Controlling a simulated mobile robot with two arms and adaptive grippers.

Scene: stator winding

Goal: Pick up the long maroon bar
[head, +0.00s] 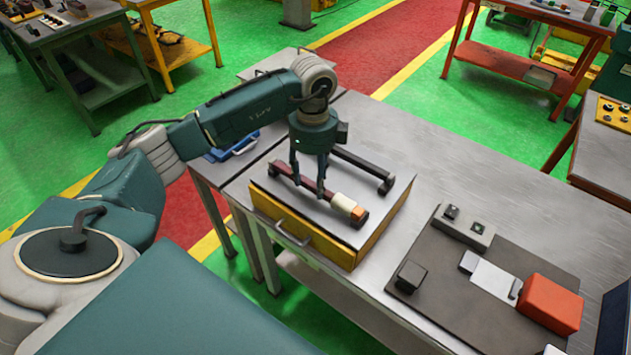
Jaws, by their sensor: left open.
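The long maroon bar (284,172) lies on the grey top of a yellow-sided drawer box, in the head view. Toward its lower right end there is a cream section (343,201) and an orange block (358,212). My left gripper (308,187) points straight down over the maroon part, with its fingers open. The fingertips are at about the bar's height and hide part of it. I cannot tell whether they touch it. My right gripper is not in view.
The yellow box (312,238) has a handle on its front and stands on a grey workbench (430,150). A dark bar (360,168) lies behind the maroon one. To the right, a dark mat (430,255) holds small blocks and a red-orange box (549,303).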

